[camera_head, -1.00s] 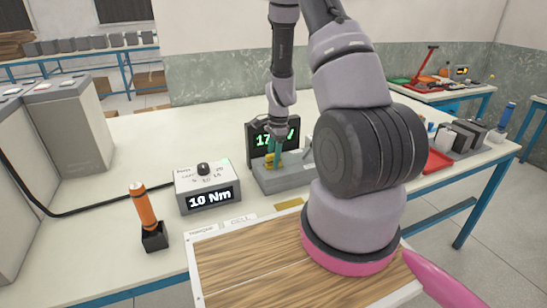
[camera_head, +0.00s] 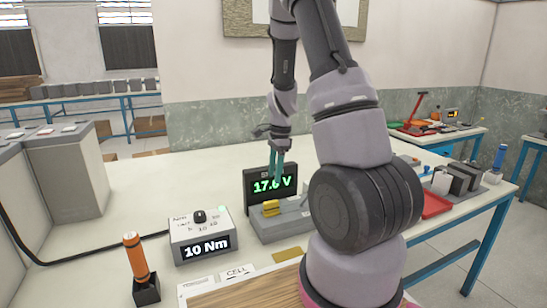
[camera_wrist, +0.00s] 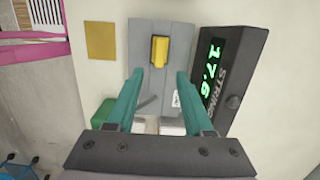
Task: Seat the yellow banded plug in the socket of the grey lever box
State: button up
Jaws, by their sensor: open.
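The yellow plug (camera_head: 271,208) stands on the top of the grey lever box (camera_head: 285,228), at its socket end; how deep it sits cannot be told. In the wrist view the plug (camera_wrist: 159,50) is beyond my fingertips, with the grey box (camera_wrist: 141,68) around it. My gripper (camera_head: 278,166) is open and empty, above the box and apart from the plug. The wrist view shows its two teal fingers (camera_wrist: 160,78) spread wide. A grey bar, seemingly the lever, lies between the fingers in the wrist view. The plug's band is not clear.
A black display (camera_head: 262,187) reading 17.6 V stands behind the box. A torque unit (camera_head: 200,238) showing 10 Nm and an orange-handled tool (camera_head: 137,258) in a black stand are to the left. A red tray (camera_head: 436,206) is at right. The table behind the display is clear.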

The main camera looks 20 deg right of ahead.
jog(key=s+a+r+n+t, duration=0.2)
jog(key=a+r+n, duration=0.1)
jog(key=r, duration=0.7)
jog(key=s+a+r+n+t, duration=0.2)
jog(key=s+r+n, duration=0.3)
jog(key=s+r, duration=0.4)
jog(key=s+a+r+n+t, duration=0.3)
jog(key=s+r+n, duration=0.3)
jog(key=s+r, duration=0.2)
notch_tip(320, 180, up, 3)
jog(key=shift+s+a+f+y, duration=0.15)
jog(key=shift+s+a+y, duration=0.2)
jog(key=shift+a, duration=0.25)
